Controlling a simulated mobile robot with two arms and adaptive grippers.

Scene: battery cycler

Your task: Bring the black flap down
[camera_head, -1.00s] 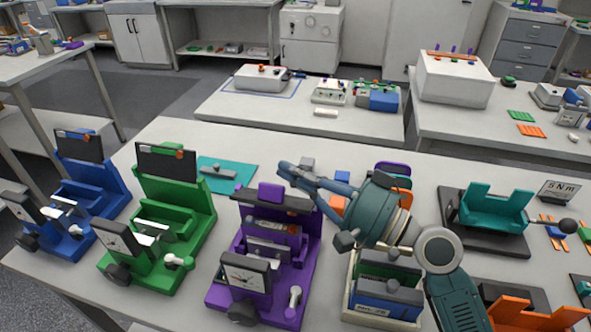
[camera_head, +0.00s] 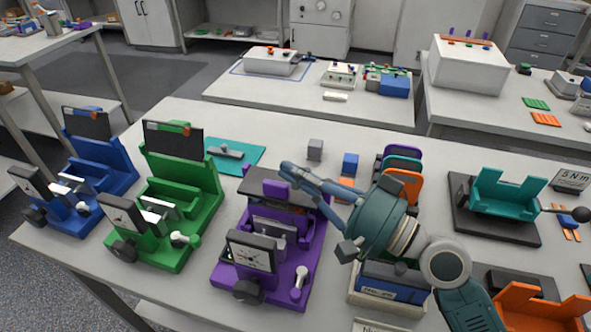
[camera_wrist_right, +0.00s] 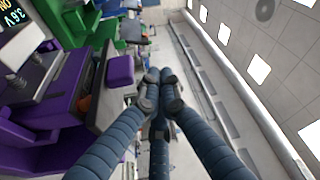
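The black flap (camera_head: 262,184) is on the purple fixture (camera_head: 268,284) in the middle of the table. It is tilted forward over the fixture's slot and shows a broad dark face, with a purple tab (camera_head: 276,189) standing on it. In the right wrist view the purple tab (camera_wrist_right: 120,71) is left of the fingers. My right gripper (camera_head: 287,169) reaches in from the right, its fingertips at the flap's rear right side. Its fingers are together with nothing visible between them (camera_wrist_right: 160,88). Whether they touch the flap is unclear. My left gripper is out of view.
A green fixture (camera_head: 196,182) and a blue fixture (camera_head: 112,160) stand to the left with their black flaps upright. Coloured racks (camera_head: 402,153) and small blocks (camera_head: 315,149) lie behind my right arm. A teal fixture (camera_head: 498,196) is at the right.

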